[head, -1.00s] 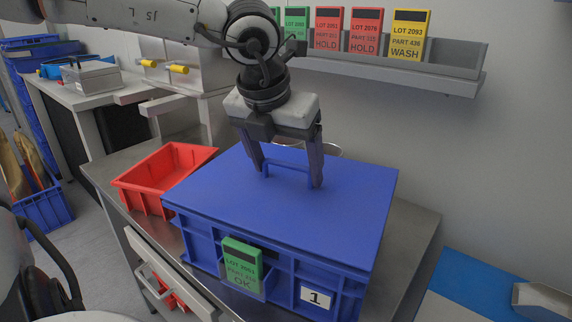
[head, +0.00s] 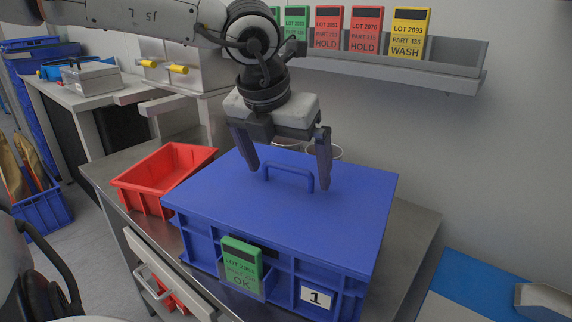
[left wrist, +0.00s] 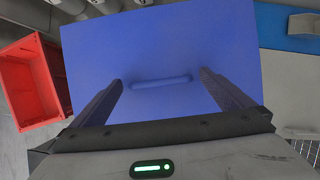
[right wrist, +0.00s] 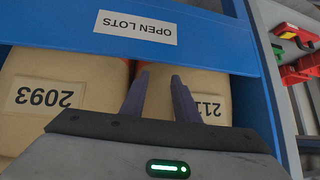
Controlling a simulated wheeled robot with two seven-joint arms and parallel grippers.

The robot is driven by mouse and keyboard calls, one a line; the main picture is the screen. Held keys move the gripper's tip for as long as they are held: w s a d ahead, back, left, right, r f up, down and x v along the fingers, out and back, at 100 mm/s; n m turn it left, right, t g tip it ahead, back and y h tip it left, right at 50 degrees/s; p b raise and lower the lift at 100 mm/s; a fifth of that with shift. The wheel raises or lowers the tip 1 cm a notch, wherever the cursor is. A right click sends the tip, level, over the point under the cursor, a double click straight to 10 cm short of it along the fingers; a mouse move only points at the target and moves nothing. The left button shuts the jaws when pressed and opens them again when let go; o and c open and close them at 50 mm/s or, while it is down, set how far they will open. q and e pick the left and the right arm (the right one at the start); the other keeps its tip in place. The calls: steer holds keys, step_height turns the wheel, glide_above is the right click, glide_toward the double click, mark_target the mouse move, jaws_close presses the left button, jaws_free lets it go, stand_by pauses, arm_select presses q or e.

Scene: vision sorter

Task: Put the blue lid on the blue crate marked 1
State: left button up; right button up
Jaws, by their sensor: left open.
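The blue lid (head: 340,200) lies flat on the blue crate (head: 284,292), which has a white label with 1 on its front. The lid's handle (head: 290,172) stands up from its middle and also shows in the left wrist view (left wrist: 161,84). My left gripper (head: 286,174) is open, with one finger at each end of the handle and a gap on both sides. The lid covers the crate's inside. My right gripper (right wrist: 160,82) shows only in the right wrist view, its fingers apart and empty, before tan containers.
A red bin (head: 160,180) stands left of the crate on the metal bench (head: 408,235). A green OK card (head: 242,268) sits on the crate's front. A shelf (head: 455,83) with lot cards is behind. A blue panel marked OPEN LOTS (right wrist: 205,42) faces my right gripper.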

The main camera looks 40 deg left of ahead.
arm_select(q)
steer(key=v, duration=1)
steer(key=shift+r+p, duration=0.2)
steer(key=shift+p, duration=0.2)
